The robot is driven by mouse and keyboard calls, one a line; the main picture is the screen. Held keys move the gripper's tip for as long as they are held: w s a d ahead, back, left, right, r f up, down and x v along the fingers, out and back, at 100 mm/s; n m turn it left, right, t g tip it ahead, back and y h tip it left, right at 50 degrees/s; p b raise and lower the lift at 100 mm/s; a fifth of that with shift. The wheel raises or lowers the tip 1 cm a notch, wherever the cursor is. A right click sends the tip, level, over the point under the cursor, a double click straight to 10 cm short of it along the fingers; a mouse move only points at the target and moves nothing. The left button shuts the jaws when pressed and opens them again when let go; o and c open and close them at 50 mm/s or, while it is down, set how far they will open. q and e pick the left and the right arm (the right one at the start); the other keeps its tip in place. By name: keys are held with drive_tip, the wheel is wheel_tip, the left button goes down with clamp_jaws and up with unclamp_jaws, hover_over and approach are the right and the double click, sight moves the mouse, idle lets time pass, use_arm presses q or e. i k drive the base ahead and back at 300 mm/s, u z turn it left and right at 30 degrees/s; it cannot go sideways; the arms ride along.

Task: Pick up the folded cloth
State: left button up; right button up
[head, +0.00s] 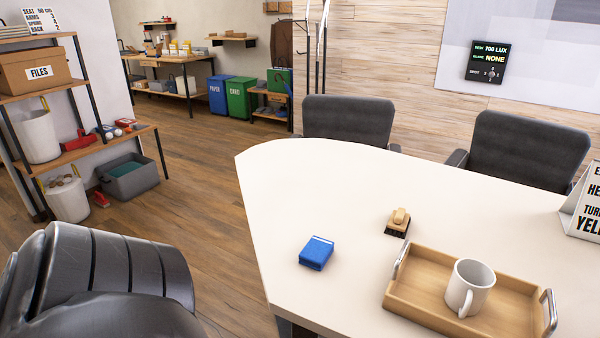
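A small blue block-shaped item with a pale stripe along its top edge, which looks like the folded cloth (316,253), lies on the white table (290,190) near its left front edge. Nothing touches it. A dark segmented part of my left arm fills the lower left corner, left of the table. Neither gripper is in view.
A wooden tray (418,311) with metal handles holds a white mug (469,287), right of the cloth. A wooden brush (398,222) lies behind the tray. A sign (583,205) stands at the right edge. Two dark chairs (348,119) (528,147) stand behind the table. The table's left is clear.

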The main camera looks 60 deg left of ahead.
sight(315, 254)
drive_tip(key=u, duration=1.5)
drive_tip(key=k, duration=0.2)
drive_tip(key=u, duration=0.5)
